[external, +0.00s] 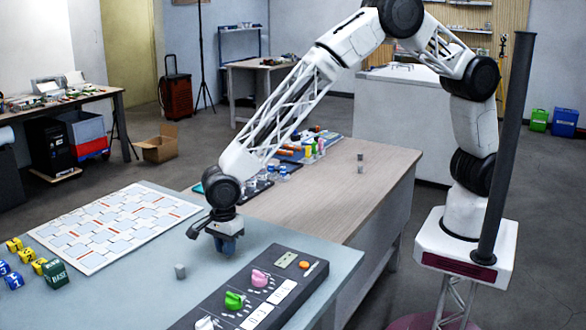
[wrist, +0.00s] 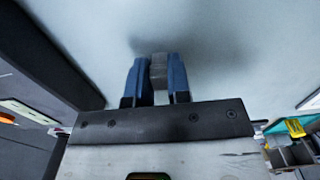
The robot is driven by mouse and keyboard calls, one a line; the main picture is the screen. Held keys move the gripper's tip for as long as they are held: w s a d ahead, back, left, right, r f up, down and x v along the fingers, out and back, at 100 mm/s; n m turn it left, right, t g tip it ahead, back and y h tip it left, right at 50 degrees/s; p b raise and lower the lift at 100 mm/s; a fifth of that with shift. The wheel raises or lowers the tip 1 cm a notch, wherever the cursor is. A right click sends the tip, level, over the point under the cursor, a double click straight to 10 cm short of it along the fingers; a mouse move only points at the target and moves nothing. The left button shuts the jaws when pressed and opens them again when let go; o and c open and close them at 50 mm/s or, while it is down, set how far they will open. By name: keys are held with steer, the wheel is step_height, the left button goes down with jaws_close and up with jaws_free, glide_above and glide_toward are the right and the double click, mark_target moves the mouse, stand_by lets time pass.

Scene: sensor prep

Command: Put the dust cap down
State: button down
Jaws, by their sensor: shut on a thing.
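My gripper (external: 229,245) is low over the grey-blue tabletop (external: 320,262), between the white grid sheet and the dark panel. In the wrist view, its two blue fingers (wrist: 157,80) are shut on a small grey piece, which I take to be the dust cap (wrist: 158,66). Its end shows between the fingertips, with a soft shadow on the surface beside it. In the external view the fingers hide the cap. I cannot tell whether it touches the tabletop.
A dark panel (external: 205,312) with coloured knobs lies to the right. A white grid sheet (external: 118,226) and several dice-like cubes (external: 55,273) are left. The wooden table (external: 330,195) behind holds small parts.

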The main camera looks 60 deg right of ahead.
steer(key=shift+f, duration=0.15)
steer(key=c, duration=1.1)
jaws_free()
steer(key=shift+r, duration=6.15)
